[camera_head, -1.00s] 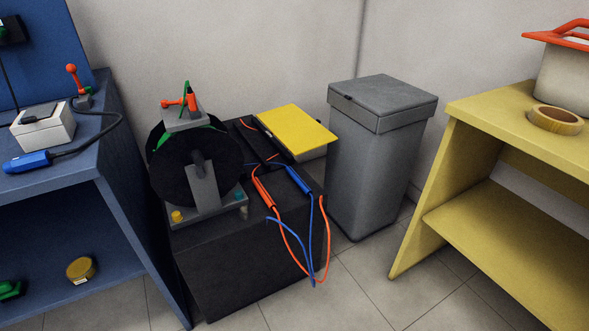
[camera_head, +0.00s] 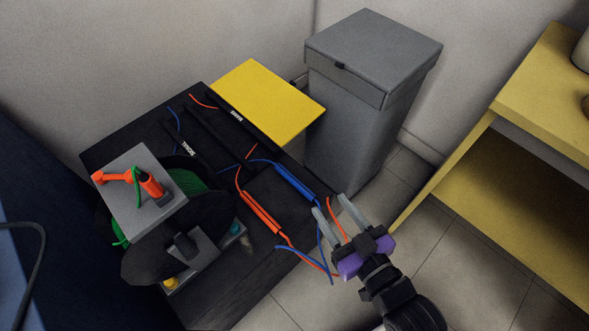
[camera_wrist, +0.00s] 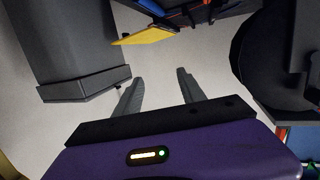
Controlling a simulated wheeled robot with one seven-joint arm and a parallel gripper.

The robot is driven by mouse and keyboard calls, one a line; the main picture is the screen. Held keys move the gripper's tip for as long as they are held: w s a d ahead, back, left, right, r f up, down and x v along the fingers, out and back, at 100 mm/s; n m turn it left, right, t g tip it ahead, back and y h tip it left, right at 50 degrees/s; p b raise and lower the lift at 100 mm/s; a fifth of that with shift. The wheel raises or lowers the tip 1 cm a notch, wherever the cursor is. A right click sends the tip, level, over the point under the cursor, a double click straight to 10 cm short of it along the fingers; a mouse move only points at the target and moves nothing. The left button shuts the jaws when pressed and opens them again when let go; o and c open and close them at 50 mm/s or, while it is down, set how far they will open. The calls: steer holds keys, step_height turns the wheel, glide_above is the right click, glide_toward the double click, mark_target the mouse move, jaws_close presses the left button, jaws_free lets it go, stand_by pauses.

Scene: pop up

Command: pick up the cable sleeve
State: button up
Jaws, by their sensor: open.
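A blue tubular sleeve (camera_head: 295,183) and an orange one (camera_head: 261,212) lie along cables on the black bench. Two black strips, labelled SIGNAL (camera_head: 186,148) and MAINS (camera_head: 235,115), lie further back. I cannot tell which of these is the cable sleeve. My gripper (camera_head: 329,203) is open and empty, beside the bench's right edge, with its fingers pointing toward the blue sleeve. In the wrist view, nothing sits between the fingers (camera_wrist: 159,77); bits of blue and orange show at the top edge.
A cable reel (camera_head: 150,245) is at front left. A yellow shelf (camera_head: 530,90) is at right. Cable ends hang past the bench edge near my gripper.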

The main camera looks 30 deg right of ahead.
steer(key=w+f+n+g+p, duration=0.2)
steer(key=w+g+p, duration=0.9)
steer(key=w, duration=1.5)
steer(key=n+g+p, duration=0.1)
steer(key=g, duration=0.4)
glide_above(298, 182)
steer(key=f, duration=0.3)
steer(key=shift+w+a+f, duration=0.3)
steer(key=shift+w+a, duration=0.1)
steer(key=shift+s+f, duration=0.2)
steer(key=shift+f, duration=0.7)
steer(key=f, duration=0.2)
steer(key=f+b, duration=0.1)
steer(key=f, duration=0.1)
steer(key=f+b, duration=0.1)
steer(key=f, duration=0.1)
steer(key=shift+s+d, duration=0.3)
steer(key=shift+d, duration=0.05)
steer(key=shift+r, duration=0.1)
jaws_close()
